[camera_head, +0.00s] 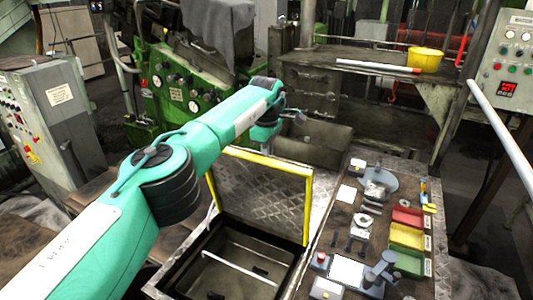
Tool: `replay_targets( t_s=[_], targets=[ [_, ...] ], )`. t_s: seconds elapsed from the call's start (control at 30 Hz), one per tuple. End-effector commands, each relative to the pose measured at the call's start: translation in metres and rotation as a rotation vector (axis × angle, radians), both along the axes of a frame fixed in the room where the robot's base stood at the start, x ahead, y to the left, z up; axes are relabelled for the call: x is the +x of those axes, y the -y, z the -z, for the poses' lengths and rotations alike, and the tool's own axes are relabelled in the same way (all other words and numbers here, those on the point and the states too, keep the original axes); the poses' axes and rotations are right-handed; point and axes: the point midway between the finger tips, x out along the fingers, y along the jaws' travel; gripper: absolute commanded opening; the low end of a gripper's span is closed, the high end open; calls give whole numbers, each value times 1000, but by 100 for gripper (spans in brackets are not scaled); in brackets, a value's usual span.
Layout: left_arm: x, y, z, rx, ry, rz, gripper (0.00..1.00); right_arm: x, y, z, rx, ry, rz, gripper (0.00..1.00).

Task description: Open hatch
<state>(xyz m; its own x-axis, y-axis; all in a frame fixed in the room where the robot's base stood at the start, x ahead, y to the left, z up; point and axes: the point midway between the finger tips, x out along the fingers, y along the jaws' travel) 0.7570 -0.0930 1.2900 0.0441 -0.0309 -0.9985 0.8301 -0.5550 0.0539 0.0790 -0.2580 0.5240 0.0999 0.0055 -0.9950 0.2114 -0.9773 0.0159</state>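The hatch (308,205) is a diamond-plate panel with a yellow rim. It stands raised, tilted up at the back of a dark rectangular opening (235,245). The inside of the opening shows, with a pale rod across it. My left arm reaches from the lower left over to the far side of the raised hatch. My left gripper (297,118) is at the arm's far end, above and behind the hatch's top edge. It looks apart from the hatch, and its fingers are too small to read. My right gripper is out of view.
Right of the hatch is a workbench with small tools and red, yellow and green bins (407,236). A green machine (185,85) stands behind. A grey control cabinet (60,120) is at left. A yellow bucket (425,59) sits on a back table. A pale bar (500,130) crosses at right.

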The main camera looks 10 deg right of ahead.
Motion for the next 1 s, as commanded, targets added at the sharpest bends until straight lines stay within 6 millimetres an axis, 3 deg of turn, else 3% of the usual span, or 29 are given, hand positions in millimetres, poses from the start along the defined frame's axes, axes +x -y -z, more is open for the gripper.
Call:
replay_targets(
  t_s=[0.07, 0.1, 0.2, 1.0],
  targets=[
    [7, -3, -10, -5, 28, -8, 0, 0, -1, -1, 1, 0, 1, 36],
    [7, -3, -10, -5, 28, -8, 13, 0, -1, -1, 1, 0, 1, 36],
    [6, -2, -9, -6, 26, -8, 32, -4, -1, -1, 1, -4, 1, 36],
    [3, 1, -5, -7, 16, -1, 33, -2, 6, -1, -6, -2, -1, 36]
  ],
)
